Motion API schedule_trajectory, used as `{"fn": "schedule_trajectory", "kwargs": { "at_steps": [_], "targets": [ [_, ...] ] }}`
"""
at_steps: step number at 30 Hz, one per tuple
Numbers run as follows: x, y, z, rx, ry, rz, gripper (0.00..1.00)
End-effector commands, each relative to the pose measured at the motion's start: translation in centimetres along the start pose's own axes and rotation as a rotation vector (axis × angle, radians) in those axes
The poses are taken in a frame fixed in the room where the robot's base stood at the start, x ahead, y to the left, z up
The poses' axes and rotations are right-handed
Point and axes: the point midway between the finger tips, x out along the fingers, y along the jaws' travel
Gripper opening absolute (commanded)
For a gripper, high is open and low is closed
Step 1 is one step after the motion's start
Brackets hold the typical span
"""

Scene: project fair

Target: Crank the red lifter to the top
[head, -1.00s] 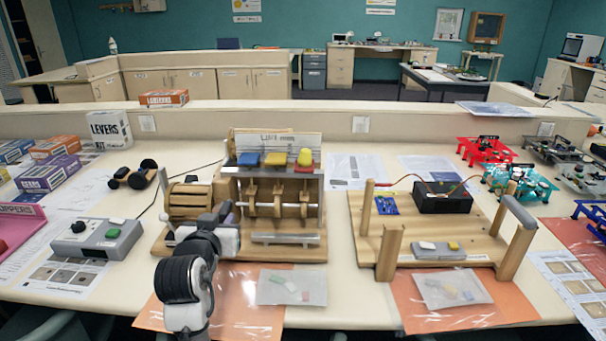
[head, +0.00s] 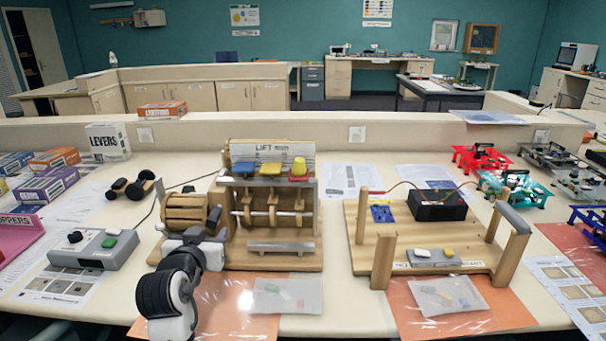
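The wooden lift machine (head: 225,250) stands on the table in front of me, with a "LIFT" sign behind it. Along its top sit a blue lifter (head: 243,168), a yellow lifter (head: 271,168) and the red lifter (head: 299,178). A yellow cup-like piece (head: 299,164) stands on the red one. The red lifter looks slightly lower than the other two. Cams on a shaft show below them. A wooden drum (head: 186,208) is at the machine's left side. My gripper (head: 205,238) is at the drum's front, low left of the machine. My own wrist hides its fingers and any crank handle there.
A grey control box (head: 95,250) with a green button lies left. A wooden stand (head: 365,225) with a black box is at right. Part bags on orange sheets lie in front. Red and teal models (head: 480,158) are far right.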

Motion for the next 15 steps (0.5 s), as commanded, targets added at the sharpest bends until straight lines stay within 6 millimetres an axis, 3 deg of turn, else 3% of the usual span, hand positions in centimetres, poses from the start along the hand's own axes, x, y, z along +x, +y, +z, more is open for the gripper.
{"fn": "schedule_trajectory", "kwargs": {
  "at_steps": [1, 10, 15],
  "targets": [
    [1.8, 0.4, 3.8, -0.032, -0.048, 0.022, 0.52],
    [1.7, 0.3, 3.7, -0.033, -0.047, 0.022, 0.55],
    [0.6, 0.2, 3.6, -0.035, -0.045, 0.020, 0.55]
  ]
}}
